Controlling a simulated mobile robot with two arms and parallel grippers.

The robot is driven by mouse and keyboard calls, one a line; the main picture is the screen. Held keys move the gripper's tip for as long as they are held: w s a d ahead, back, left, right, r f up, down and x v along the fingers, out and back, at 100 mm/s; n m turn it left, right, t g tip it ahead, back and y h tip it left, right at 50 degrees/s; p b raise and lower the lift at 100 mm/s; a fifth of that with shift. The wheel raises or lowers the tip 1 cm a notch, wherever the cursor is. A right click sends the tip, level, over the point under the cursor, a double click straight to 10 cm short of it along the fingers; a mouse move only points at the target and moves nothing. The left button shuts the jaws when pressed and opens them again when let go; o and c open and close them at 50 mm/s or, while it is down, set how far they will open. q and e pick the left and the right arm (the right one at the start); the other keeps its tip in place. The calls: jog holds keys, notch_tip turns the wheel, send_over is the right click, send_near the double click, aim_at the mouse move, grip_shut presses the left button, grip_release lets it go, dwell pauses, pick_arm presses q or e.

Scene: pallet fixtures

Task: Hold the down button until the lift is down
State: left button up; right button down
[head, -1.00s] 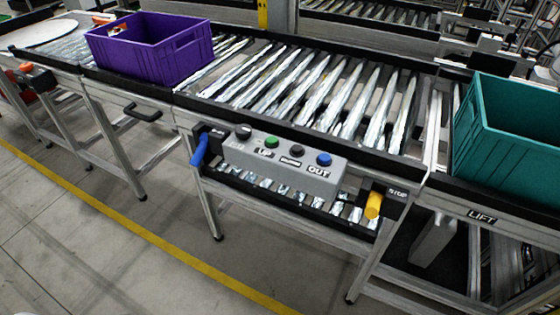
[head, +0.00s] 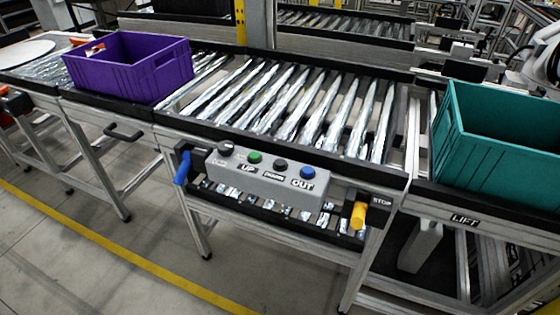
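A grey control box (head: 228,183) is fixed to the front of the roller conveyor. It carries a dark knob (head: 226,148), a green button (head: 255,157) over the label UP, a dark button (head: 280,164) over a label that seems to read DOWN, and a blue button (head: 307,172) over OUT. The lift (head: 464,219), marked LIFT, is at the right with a teal crate (head: 500,150) on it. The lift's platform looks about level with the conveyor. Neither of my grippers shows in the head view, and nothing touches the buttons.
A purple crate (head: 128,82) stands on the conveyor at the left. A blue lever (head: 183,167) and a yellow STOP handle (head: 358,215) stick out beside the control box. The rollers (head: 300,105) between the crates are clear. The floor in front is open, with a yellow line (head: 150,262).

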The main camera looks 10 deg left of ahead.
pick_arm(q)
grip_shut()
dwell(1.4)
